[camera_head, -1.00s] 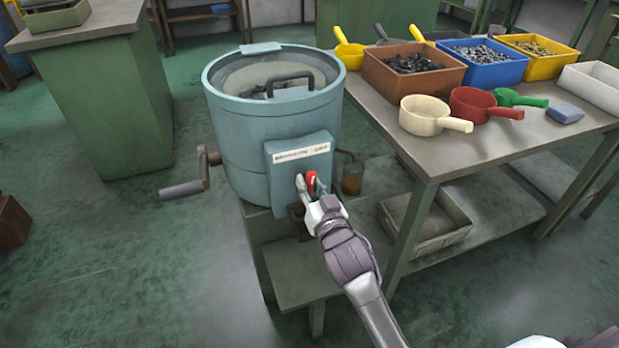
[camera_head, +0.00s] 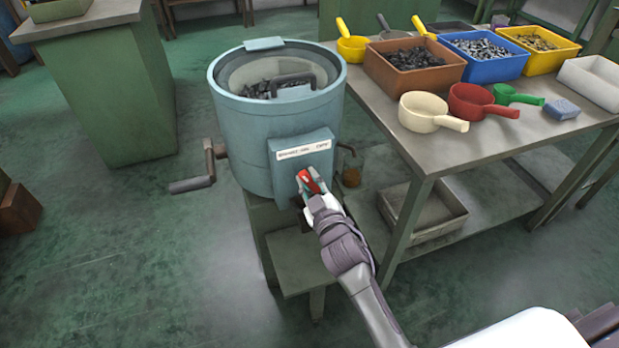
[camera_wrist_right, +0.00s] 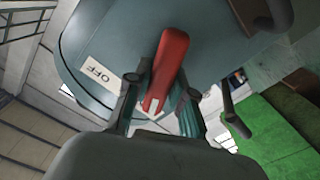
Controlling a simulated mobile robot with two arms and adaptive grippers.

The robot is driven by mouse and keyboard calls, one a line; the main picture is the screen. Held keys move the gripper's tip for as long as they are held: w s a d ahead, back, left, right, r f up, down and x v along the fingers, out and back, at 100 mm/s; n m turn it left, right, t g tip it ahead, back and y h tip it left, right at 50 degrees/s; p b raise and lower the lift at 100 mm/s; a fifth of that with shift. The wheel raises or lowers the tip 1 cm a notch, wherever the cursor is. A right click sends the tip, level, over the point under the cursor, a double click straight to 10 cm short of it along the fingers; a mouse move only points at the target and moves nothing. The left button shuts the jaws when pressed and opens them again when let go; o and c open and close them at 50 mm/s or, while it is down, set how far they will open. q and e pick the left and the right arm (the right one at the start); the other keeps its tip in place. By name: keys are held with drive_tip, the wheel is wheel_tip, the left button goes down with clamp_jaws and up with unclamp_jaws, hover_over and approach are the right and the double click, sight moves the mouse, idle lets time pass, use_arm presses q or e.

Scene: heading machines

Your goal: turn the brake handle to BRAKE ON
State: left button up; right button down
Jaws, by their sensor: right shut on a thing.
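The brake handle (camera_head: 311,180) is a red lever on the box at the front of the blue-grey drum machine (camera_head: 255,148). In the head view it leans with its top to the left. My right gripper (camera_head: 313,192) is shut on it. In the right wrist view the red handle (camera_wrist_right: 167,68) stands between the two fingers (camera_wrist_right: 158,98), with a pale arrow mark near its lower end. A white "OFF" label (camera_wrist_right: 101,72) shows to its left. The box's label strip (camera_head: 303,149) is too small to read in the head view. My left gripper is not in view.
A crank (camera_head: 195,183) sticks out left of the drum. At right, a metal table (camera_head: 447,157) carries scoops and bins of small parts. A small jar (camera_head: 352,172) stands close right of the box.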

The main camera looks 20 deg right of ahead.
idle(0.6)
drive_tip(key=c, duration=1)
unclamp_jaws()
drive_tip(key=shift+s, duration=0.1)
drive_tip(key=s, duration=1.1)
drive_tip(key=shift+s+d, duration=0.2)
drive_tip(key=shift+s, duration=0.2)
